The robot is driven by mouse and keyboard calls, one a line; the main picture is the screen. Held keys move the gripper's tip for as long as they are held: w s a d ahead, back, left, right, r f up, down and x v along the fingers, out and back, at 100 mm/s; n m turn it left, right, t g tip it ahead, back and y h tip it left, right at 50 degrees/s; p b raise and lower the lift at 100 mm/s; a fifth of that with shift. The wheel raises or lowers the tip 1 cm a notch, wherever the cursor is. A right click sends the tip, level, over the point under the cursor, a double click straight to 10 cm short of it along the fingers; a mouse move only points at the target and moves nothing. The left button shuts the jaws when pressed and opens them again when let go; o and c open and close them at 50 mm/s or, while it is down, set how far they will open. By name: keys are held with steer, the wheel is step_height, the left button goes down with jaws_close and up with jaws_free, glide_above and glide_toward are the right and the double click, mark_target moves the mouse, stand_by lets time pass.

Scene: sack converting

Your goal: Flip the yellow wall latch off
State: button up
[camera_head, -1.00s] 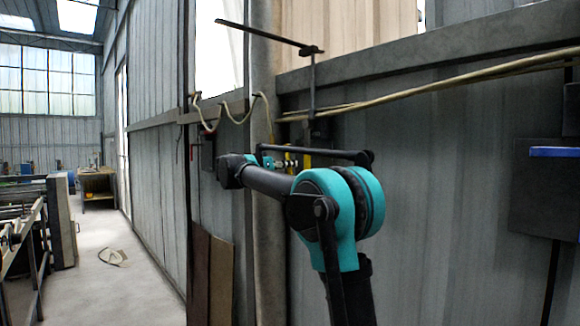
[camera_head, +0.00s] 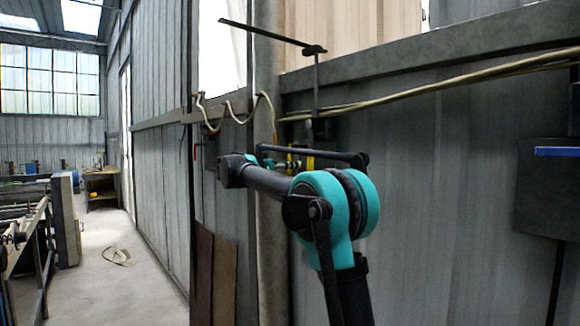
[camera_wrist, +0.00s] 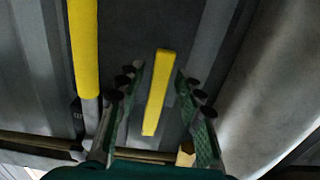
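In the wrist view my gripper (camera_wrist: 160,75) is open. A short yellow bar (camera_wrist: 156,92) shows between its two green fingers, with a gap on each side. A longer yellow bar (camera_wrist: 85,45) with a grey lower end is left of the left finger. I cannot tell for sure which of the two is the wall latch. In the head view a small yellow piece (camera_head: 310,162) shows on the wall behind my arm.
A grey corrugated wall (camera_head: 440,190) stands close behind my arm. A pale cable (camera_head: 440,90) runs along its rail. A dark box with a blue bar (camera_head: 557,152) is on the right. Brown boards (camera_head: 215,275) lean on the left. The floor aisle (camera_head: 120,285) is largely free.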

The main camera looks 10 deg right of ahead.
steer(key=v, duration=1.2)
steer(key=s+d+f+n+g+y, duration=0.15)
steer(key=s+d+f, duration=0.3)
steer(key=f, duration=0.45)
steer(key=s+d+f+n+g+y, duration=0.1)
steer(key=s+d+f+n+y, duration=0.3)
steer(key=f, duration=0.6)
steer(key=s+d+f+n+g+y, duration=0.1)
steer(key=s+d+f+g, duration=0.1)
steer(key=s+d+f, duration=0.5)
steer(key=s+a+f+n+y, duration=0.2)
steer(key=s+f+y, duration=0.2)
steer(key=s+f, duration=0.7)
steer(key=s+a+f+n+y, duration=0.2)
steer(key=s+f+y, duration=0.3)
steer(key=s+f, duration=0.6)
step_height(320, 180, down, 7)
steer(key=shift+r+n, duration=0.1)
steer(key=shift+n, duration=0.75)
